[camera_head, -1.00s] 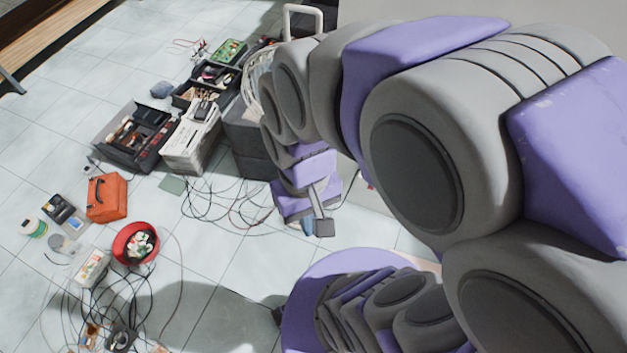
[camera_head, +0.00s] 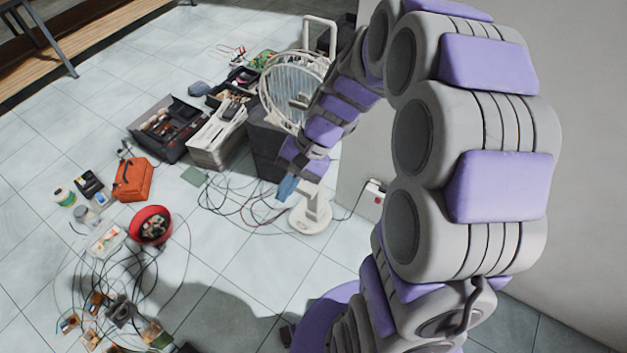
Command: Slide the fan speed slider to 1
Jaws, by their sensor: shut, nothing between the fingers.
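The white fan (camera_head: 292,80) stands on the floor in the upper middle, with its round wire cage partly behind my arm. Its round white base (camera_head: 311,219) rests on the tiles, and a short white post rises from it. The speed slider cannot be made out at this size. My gripper (camera_head: 286,188) hangs at the end of my curved arm, just left of the fan's post and above its base.
A dark box stands behind the fan, beside a pale stack (camera_head: 215,140) and an open black toolbox (camera_head: 168,128). Loose cables cover the floor left of the base. An orange toolbox (camera_head: 132,180) and red bowl (camera_head: 150,224) lie farther left. A wall socket (camera_head: 373,200) is at right.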

